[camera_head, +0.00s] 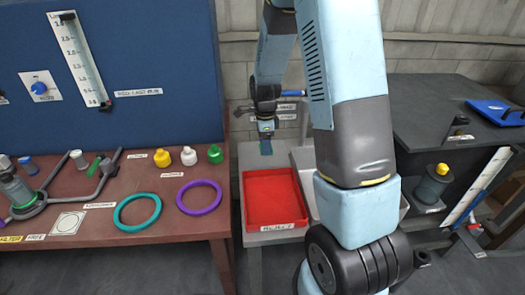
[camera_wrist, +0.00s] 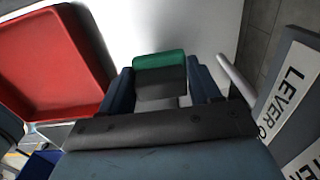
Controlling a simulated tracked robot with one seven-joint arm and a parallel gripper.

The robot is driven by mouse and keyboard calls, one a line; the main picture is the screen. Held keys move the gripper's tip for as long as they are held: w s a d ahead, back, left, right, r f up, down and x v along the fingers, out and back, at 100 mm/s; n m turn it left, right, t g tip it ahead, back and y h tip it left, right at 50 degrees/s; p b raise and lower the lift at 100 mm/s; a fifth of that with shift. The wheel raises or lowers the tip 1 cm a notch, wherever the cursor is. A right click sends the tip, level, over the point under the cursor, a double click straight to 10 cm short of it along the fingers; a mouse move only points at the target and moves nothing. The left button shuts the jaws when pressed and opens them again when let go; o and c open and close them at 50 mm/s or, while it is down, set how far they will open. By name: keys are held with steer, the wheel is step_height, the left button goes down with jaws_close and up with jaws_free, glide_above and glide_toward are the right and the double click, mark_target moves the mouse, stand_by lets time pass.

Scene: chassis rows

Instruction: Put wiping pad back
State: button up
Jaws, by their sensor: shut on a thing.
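The wiping pad appears to be the small green-topped block (camera_wrist: 160,60) with a dark grey body in the wrist view. My gripper (camera_wrist: 160,80) is shut on it, one dark blue finger at each side. In the head view my gripper (camera_head: 265,126) hangs over the grey bench behind the red tray, and the green pad (camera_head: 266,148) shows just below it. Whether the pad touches the bench is unclear.
An empty red tray (camera_head: 247,203) sits on the grey bench; its red wall (camera_wrist: 85,45) shows left in the wrist view. A pale rod (camera_wrist: 236,80) and a lever label (camera_wrist: 292,82) are at right. The brown table (camera_head: 150,231) holds teal (camera_head: 118,214) and purple (camera_head: 218,199) rings.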

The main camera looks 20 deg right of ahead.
steer(key=shift+w+a+f, duration=0.2)
steer(key=shift+w+f, duration=0.05)
steer(key=shift+f, duration=1.6)
steer(key=shift+f, duration=0.15)
steer(key=o, duration=1.2)
